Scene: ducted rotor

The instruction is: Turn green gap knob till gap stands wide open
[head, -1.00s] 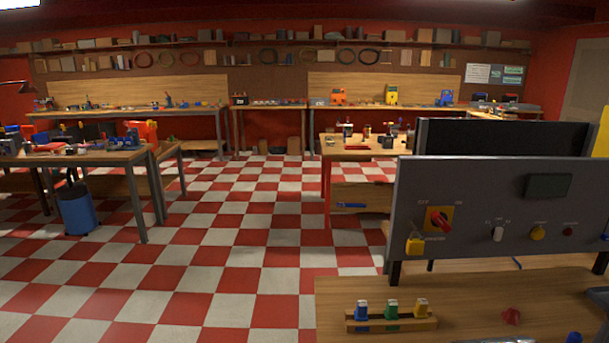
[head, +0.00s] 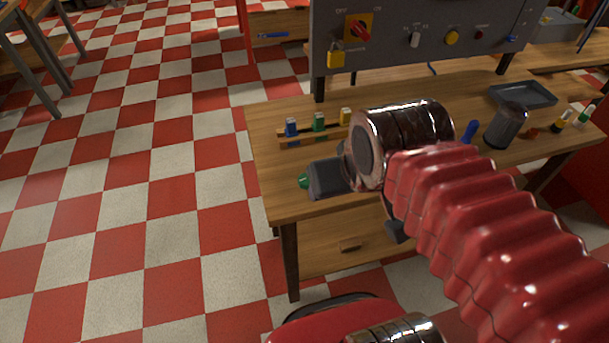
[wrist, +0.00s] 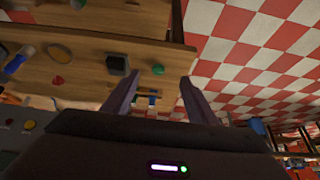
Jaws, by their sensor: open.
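A small green knob (head: 304,181) shows near the left end of the wooden bench in the head view, left of my wrist. In the wrist view the green knob (wrist: 158,70) appears between and just beyond the fingertips of my gripper (wrist: 160,80). The fingers are apart and empty; the distance to the knob is unclear. A dark square block (wrist: 118,65) stands beside the knob. No gap scale is readable. In the head view my arm hides the bench right of the knob.
A wooden rack with blue, green and yellow pieces (head: 319,123) stands behind the knob. The grey control panel (head: 430,40) rises at the back. A grey tray (head: 522,94) and a dark cylinder (head: 505,126) are at right. The checkered floor (head: 150,170) left of the bench is clear.

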